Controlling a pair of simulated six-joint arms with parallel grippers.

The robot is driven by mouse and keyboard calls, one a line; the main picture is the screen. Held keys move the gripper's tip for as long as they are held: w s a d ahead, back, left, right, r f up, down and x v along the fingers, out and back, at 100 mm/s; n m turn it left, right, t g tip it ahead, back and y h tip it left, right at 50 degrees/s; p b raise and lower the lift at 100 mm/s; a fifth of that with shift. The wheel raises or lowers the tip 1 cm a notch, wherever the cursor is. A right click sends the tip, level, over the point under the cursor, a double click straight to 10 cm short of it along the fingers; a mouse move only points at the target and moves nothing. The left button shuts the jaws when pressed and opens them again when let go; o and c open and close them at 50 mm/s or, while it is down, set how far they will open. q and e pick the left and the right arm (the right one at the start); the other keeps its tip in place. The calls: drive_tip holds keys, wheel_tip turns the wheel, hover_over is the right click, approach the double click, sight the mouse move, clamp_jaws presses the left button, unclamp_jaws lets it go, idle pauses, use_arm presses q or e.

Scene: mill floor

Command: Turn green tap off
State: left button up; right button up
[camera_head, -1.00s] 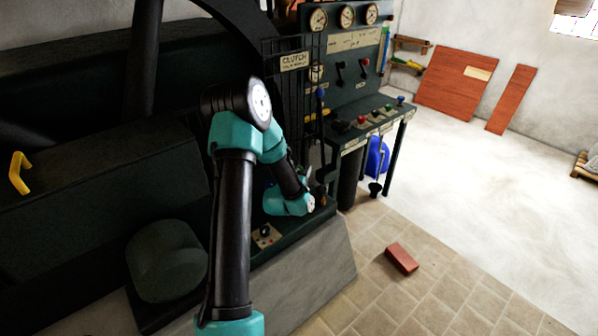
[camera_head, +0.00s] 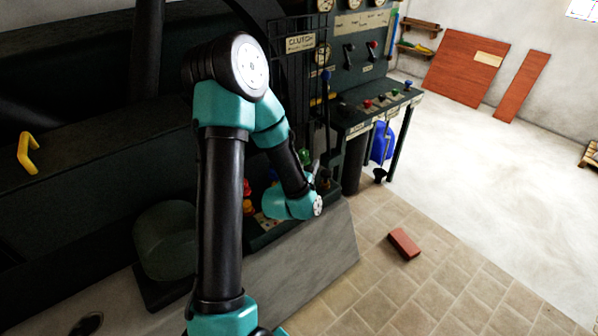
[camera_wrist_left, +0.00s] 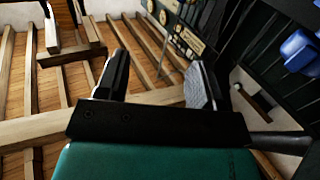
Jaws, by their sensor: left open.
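A small green part (camera_head: 304,157), probably the green tap, shows in the head view just behind my left forearm. It is partly hidden, and I cannot tell how its handle is turned. My left arm bends down over the machine ledge close to it. In the left wrist view my left gripper (camera_wrist_left: 158,82) is open, its two fingers well apart with nothing between them. The green tap cannot be made out in that view. My right gripper is in neither view.
Red (camera_head: 247,187) and yellow (camera_head: 248,206) fittings sit on the ledge left of my forearm. A control bench (camera_head: 375,107) with coloured knobs stands behind. A brick (camera_head: 404,243) lies on the tiles. Wooden beams (camera_wrist_left: 70,130) fill the left of the wrist view.

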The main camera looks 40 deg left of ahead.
use_arm(q)
drive_tip(key=shift+s+d+r, duration=0.2)
drive_tip(key=shift+s+d, duration=1.25)
drive_tip(key=shift+s, duration=0.1)
